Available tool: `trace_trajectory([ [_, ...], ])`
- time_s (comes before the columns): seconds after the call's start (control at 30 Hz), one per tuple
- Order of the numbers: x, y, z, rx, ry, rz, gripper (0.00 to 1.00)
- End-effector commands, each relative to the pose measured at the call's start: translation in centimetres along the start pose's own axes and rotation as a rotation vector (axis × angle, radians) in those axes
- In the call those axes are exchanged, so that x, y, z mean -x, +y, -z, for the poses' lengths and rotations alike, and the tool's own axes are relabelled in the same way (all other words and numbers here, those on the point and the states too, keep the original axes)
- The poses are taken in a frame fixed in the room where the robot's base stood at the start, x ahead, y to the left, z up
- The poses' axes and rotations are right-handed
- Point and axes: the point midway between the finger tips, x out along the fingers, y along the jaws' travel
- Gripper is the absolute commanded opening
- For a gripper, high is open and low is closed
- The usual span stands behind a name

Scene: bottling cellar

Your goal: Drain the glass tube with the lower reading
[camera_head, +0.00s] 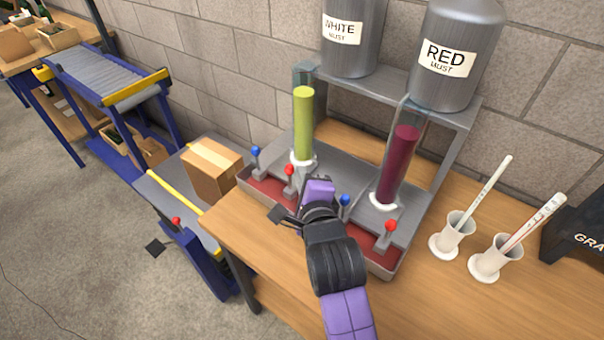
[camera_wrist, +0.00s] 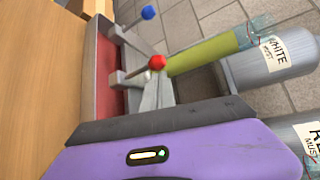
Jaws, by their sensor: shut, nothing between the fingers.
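Two upright glass tubes stand on the rack in the head view. The left tube (camera_head: 303,124) holds yellow-green liquid under the WHITE tank, and the right tube (camera_head: 397,165) holds dark red liquid under the RED tank. Both columns end below the glass tops; I see no readable scale. The left tube has a blue-knobbed lever (camera_head: 255,151) and a red-knobbed lever (camera_head: 289,170). The right has a blue knob (camera_head: 345,200) and a red knob (camera_head: 390,225). My gripper (camera_head: 316,192) is shut and empty beside the left red knob (camera_wrist: 157,62); contact is unclear.
The WHITE tank (camera_head: 352,37) and RED tank (camera_head: 457,55) stand on a grey shelf. Two white cylinders (camera_head: 452,232) (camera_head: 496,258) holding sticks stand right. A cardboard box (camera_head: 212,170) is at left. The table's front right is clear.

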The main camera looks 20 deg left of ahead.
Motion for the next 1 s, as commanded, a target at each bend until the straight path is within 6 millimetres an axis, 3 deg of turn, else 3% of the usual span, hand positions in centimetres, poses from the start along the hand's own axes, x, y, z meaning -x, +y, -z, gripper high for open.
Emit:
trace_trajectory([
  [1.0,-0.41,0.27,-0.15,0.055,-0.001,0.054,0.0],
])
